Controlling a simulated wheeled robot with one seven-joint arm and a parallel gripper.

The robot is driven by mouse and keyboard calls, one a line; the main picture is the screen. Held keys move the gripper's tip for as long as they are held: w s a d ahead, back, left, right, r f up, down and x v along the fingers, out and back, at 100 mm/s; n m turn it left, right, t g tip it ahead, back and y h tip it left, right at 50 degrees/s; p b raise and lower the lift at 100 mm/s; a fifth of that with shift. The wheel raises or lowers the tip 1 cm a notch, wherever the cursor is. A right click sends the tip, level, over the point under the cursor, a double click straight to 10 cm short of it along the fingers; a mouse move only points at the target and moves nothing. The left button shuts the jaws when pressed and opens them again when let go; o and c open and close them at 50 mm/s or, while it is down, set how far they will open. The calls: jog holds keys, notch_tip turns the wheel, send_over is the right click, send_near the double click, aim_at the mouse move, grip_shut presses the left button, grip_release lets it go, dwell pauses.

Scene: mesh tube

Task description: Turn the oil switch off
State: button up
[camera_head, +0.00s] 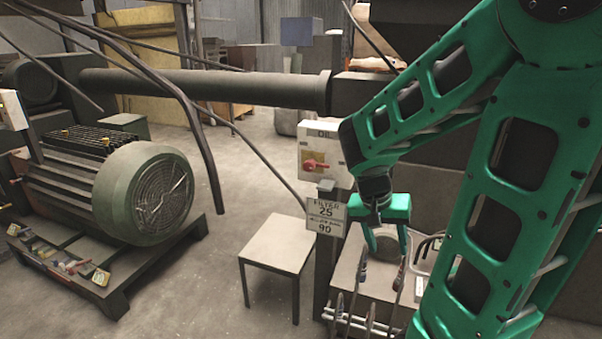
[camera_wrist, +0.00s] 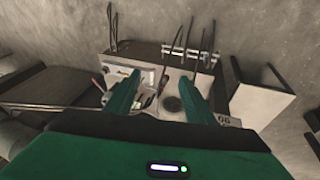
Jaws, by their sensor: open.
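The oil switch is a white box (camera_head: 320,147) marked "OIL" near the centre of the head view. Its red knob (camera_head: 315,164) sits on a yellow plate, and the handle looks roughly horizontal. I cannot make the switch out in the wrist view. My gripper (camera_head: 387,245) is open and empty, pointing down, below and to the right of the switch and apart from it. In the wrist view the two green fingers (camera_wrist: 160,80) are spread over the machine bench, with nothing held between them.
A "FILTER 25 / 90" sign (camera_head: 326,214) stands just below the switch, left of my gripper. Several upright levers (camera_head: 362,290) rise from the bench below. A small table (camera_head: 277,243) stands left. A motor (camera_head: 120,185) is farther left, and a thick pipe (camera_head: 210,88) runs behind.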

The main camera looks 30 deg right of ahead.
jog(key=w+d+m+h, duration=0.2)
jog(key=w+d+h, duration=0.15)
jog(key=w, duration=0.45)
jog(key=n+t+h, duration=0.3)
jog(key=t+h, duration=0.4)
jog(key=t, duration=0.5)
send_near(308, 167)
jog(key=shift+y, duration=0.25)
jog(key=x, duration=0.8)
jog(key=shift+d+r, duration=0.1)
jog(key=shift+r, duration=0.15)
jog(key=shift+c, duration=0.7)
